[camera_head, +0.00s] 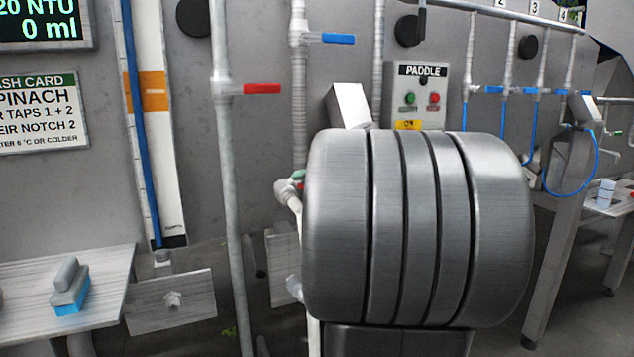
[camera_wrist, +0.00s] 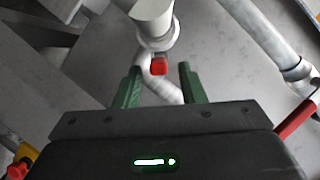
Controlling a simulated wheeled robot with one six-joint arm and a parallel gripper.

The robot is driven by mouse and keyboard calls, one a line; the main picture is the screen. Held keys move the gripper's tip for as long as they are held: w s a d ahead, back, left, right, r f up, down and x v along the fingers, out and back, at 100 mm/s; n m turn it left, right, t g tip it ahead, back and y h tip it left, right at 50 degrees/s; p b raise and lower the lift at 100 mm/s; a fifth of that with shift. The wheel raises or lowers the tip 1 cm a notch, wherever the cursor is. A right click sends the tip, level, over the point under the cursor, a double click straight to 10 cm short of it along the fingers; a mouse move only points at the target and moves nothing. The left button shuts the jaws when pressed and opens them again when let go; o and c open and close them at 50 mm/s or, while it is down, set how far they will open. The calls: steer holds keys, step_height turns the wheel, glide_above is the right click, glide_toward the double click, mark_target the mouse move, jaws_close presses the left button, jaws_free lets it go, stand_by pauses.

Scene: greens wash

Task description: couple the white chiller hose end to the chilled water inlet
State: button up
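In the wrist view, my gripper (camera_wrist: 158,82) has two green fingers standing apart. A white cylindrical piece with a collar (camera_wrist: 152,18) comes in from the top, just past the fingertips. A small red part (camera_wrist: 158,65) sits at its lower end, between the fingertip lines. A pale curved tube (camera_wrist: 160,88) runs behind it, between the fingers, with a gap to the right finger. I cannot tell which of these is the hose end or the inlet.
A large grey ribbed body (camera_head: 420,230) blocks the middle of the head view. Left of it stand a pipe with a red handle (camera_head: 262,89) and one with a blue handle (camera_head: 338,39). The paddle box (camera_head: 418,92) is behind. A brush (camera_head: 70,285) lies at lower left.

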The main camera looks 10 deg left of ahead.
steer(key=shift+w+a+f, duration=0.1)
steer(key=shift+w+a, duration=0.15)
steer(key=shift+a, duration=0.05)
steer(key=shift+c, duration=0.5)
jaws_close()
steer(key=shift+s+f+t+b, duration=0.1)
steer(key=shift+f+t+b, duration=0.25)
steer(key=shift+b, duration=0.6)
steer(key=shift+s+m+t+b, duration=0.1)
steer(key=shift+m+t+b, duration=0.25)
steer(key=shift+b, duration=0.7)
steer(key=shift+o, duration=0.5)
jaws_free()
steer(key=shift+a, duration=0.1)
